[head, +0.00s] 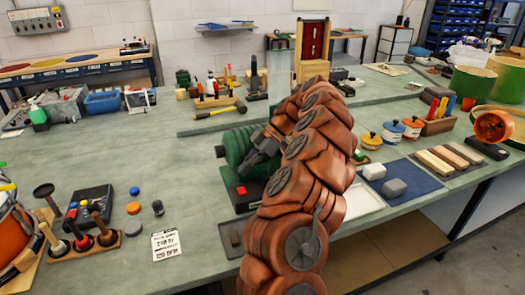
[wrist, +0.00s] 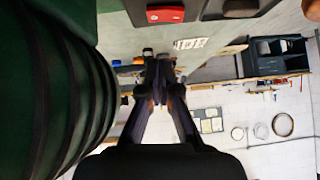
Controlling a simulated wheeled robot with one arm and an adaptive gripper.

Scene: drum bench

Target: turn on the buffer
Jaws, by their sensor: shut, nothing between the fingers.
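The buffer (head: 232,146) is a green machine on the bench, with a ribbed round body and a base that carries a red switch (head: 241,190). In the wrist view its dark green ribbed side (wrist: 60,90) fills the left, and the red switch (wrist: 165,14) shows at the top edge. My gripper (head: 246,170) is shut and empty, close in front of the buffer body and above the switch. In the wrist view my fingertips (wrist: 163,70) meet and point below the switch, apart from it in the picture. Whether the switch is pressed cannot be told.
A wooden stand with plungers (head: 86,242) and a dark box with buttons (head: 90,208) lie to the left. A hammer (head: 222,111) lies behind the buffer. Paint pots (head: 392,132) and a blue mat with blocks (head: 410,182) are to the right. The bench left of the buffer is mostly clear.

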